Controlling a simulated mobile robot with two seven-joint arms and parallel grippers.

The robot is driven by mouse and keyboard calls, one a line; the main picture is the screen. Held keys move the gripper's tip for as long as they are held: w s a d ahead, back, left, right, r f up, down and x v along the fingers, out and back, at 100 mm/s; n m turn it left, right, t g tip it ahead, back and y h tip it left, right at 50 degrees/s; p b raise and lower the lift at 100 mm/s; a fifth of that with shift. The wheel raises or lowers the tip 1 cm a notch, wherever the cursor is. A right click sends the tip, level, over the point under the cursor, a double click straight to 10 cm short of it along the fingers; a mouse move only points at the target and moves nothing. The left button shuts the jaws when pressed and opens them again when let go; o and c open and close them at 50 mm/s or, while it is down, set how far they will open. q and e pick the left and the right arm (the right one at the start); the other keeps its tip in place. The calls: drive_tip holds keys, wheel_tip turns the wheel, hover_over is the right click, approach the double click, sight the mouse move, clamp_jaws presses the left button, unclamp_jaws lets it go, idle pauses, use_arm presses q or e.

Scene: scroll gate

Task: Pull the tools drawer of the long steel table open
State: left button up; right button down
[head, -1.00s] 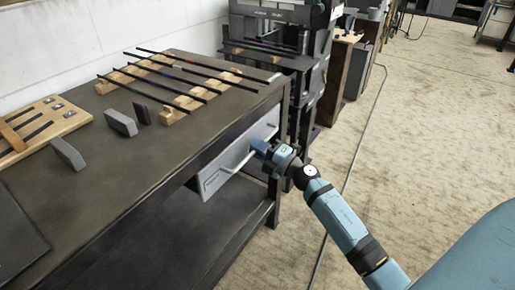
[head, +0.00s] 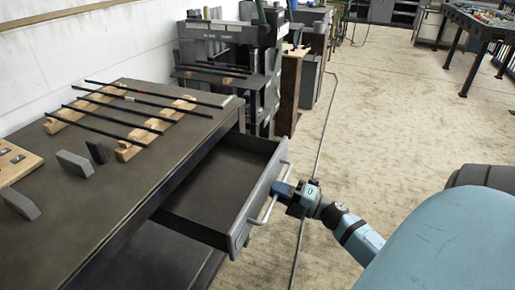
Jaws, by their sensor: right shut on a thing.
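The long steel table (head: 140,189) stands at the left with a dark top. Its tools drawer (head: 226,172) is pulled well out to the right, and its inside shows bare and dark where I can see it. The drawer's light bar handle (head: 268,207) runs along its grey front. My right gripper (head: 277,190) is shut on the handle, near its middle, with the arm reaching in from the right. My left gripper is not in view.
Several dark rods (head: 134,118) lie across wooden racks on the table top, with grey blocks (head: 75,163) beside them. A dark machine (head: 228,58) stands beyond the table. A cable (head: 322,138) runs along the floor. The floor at the right is mostly clear.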

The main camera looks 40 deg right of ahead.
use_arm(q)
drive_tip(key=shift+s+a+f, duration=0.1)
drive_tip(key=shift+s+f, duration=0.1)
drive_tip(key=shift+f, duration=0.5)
use_arm(e)
drive_tip(key=shift+r+v, duration=0.2)
drive_tip(key=shift+v, duration=0.85)
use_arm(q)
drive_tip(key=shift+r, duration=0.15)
use_arm(e)
drive_tip(key=c, duration=1.2)
unclamp_jaws()
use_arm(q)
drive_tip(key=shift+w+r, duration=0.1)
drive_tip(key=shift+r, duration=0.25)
use_arm(e)
drive_tip(key=shift+s, duration=0.1)
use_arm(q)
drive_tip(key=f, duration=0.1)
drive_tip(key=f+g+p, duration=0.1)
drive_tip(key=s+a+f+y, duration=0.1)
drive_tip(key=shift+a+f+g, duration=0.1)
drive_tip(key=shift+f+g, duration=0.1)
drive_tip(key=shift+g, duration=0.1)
use_arm(e)
drive_tip(key=v, duration=1.3)
drive_tip(key=shift+s+d, duration=0.25)
drive_tip(key=shift+s, duration=0.05)
